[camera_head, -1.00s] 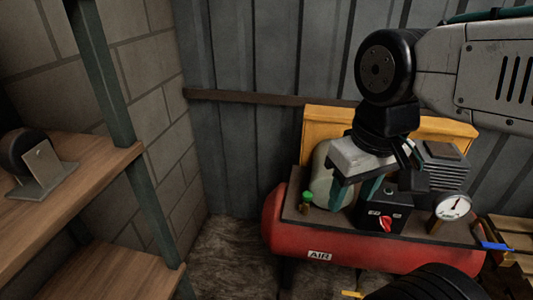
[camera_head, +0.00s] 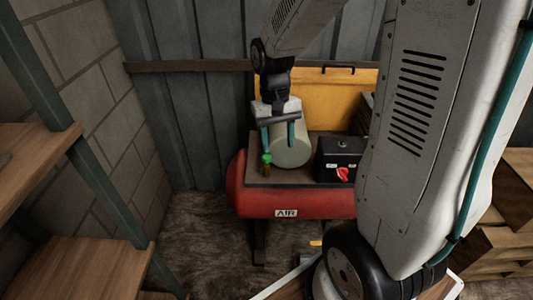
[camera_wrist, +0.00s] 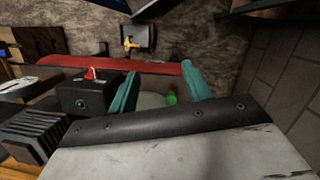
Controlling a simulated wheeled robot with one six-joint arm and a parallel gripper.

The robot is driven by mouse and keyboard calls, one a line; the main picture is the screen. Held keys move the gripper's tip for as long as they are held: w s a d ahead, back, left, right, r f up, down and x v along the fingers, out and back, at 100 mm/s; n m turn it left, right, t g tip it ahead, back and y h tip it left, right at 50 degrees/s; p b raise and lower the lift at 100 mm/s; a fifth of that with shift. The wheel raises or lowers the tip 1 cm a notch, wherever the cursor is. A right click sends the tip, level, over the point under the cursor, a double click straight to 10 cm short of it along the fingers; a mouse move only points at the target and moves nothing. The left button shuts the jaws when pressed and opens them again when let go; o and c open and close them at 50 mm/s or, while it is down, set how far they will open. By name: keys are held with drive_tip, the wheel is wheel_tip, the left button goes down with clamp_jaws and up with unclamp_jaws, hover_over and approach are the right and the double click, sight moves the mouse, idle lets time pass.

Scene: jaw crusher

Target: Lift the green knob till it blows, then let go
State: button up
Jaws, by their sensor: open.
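The green knob (camera_head: 267,158) sits on a small brass fitting (camera_head: 267,171) at the left end of the red air compressor's (camera_head: 245,205) top plate. It also shows in the wrist view (camera_wrist: 172,98), partly hidden, between my fingers and closer to the right one. My gripper (camera_head: 279,148) is open and empty, pointing down, with two teal fingers apart. In the head view the left fingertip is right by the knob's top; whether they touch I cannot tell. My gripper also shows in the wrist view (camera_wrist: 160,69).
A pale rounded vessel (camera_head: 290,151) stands just right of the knob. A black box with a red switch (camera_head: 342,173) is farther right, and a yellow panel (camera_head: 335,95) is behind. Wooden shelves (camera_head: 85,262) stand at left; floor between is clear.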

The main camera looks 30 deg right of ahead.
drive_tip(key=w+d+f+m, duration=0.2)
drive_tip(key=w+d+f, duration=0.2)
drive_tip(key=w+f, duration=0.45)
drive_tip(key=t, duration=0.2)
hover_over(267, 156)
drive_tip(key=shift+s+f+m, duration=0.15)
drive_tip(key=shift+f+m, duration=0.25)
drive_tip(key=shift+f, duration=0.15)
drive_tip(key=shift+w, duration=0.2)
wheel_tip(267, 156, down, 8)
drive_tip(key=shift+r, duration=0.2)
drive_tip(key=shift+c, duration=0.3)
